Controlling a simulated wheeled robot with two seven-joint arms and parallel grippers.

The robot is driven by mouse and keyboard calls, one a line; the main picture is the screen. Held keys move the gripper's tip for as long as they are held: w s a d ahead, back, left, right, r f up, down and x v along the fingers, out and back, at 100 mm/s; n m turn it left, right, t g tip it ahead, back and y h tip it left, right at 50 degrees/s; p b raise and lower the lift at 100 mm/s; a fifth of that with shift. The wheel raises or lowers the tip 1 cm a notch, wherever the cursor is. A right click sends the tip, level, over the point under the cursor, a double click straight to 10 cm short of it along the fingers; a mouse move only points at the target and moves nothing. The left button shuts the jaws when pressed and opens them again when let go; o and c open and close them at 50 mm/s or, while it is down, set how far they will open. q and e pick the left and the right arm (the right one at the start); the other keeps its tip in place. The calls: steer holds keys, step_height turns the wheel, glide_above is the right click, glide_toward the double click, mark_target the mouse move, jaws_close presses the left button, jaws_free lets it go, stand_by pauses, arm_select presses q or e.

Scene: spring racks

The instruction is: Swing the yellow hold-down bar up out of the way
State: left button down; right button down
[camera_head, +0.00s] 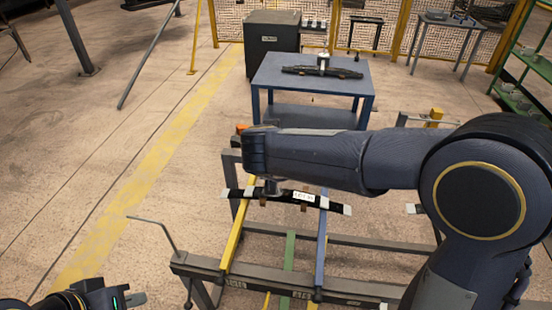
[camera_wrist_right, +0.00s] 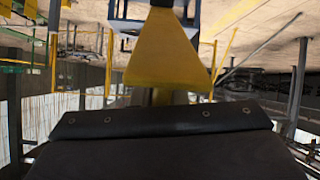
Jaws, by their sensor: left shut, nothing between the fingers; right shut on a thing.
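The yellow hold-down bar (camera_head: 233,235) slopes up from the front rail of the grey rack, on its left side. Its upper end is hidden behind my right forearm. My right gripper (camera_wrist_right: 165,120) is shut, and its fingers are mostly hidden. A broad yellow piece (camera_wrist_right: 164,52), which looks like part of the bar, stands right in front of it in the right wrist view. A dark leaf spring (camera_head: 275,194) with a white label lies across the rack, under my forearm. My left gripper (camera_head: 134,299) is shut and empty at the bottom left, far from the bar.
A blue bar (camera_head: 322,240) and a green bar (camera_head: 289,262) stand right of the yellow one on the rack (camera_head: 340,288). A blue table (camera_head: 350,87) behind holds another dark spring (camera_head: 322,72). A grey cabinet (camera_head: 273,45) stands beside it.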

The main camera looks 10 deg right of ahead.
steer(key=shift+w+d+r+g, duration=0.15)
steer(key=shift+w+r, duration=0.35)
steer(key=shift+r, duration=0.1)
steer(key=shift+w+d+r+g, duration=0.15)
steer(key=shift+w+r, duration=0.3)
steer(key=shift+r, duration=0.15)
steer(key=c, duration=1.5)
jaws_free()
steer(key=shift+d, duration=0.1)
steer(key=shift+s, duration=0.1)
steer(key=v, duration=0.7)
steer(key=shift+s+r, duration=0.25)
steer(key=shift+s, duration=0.05)
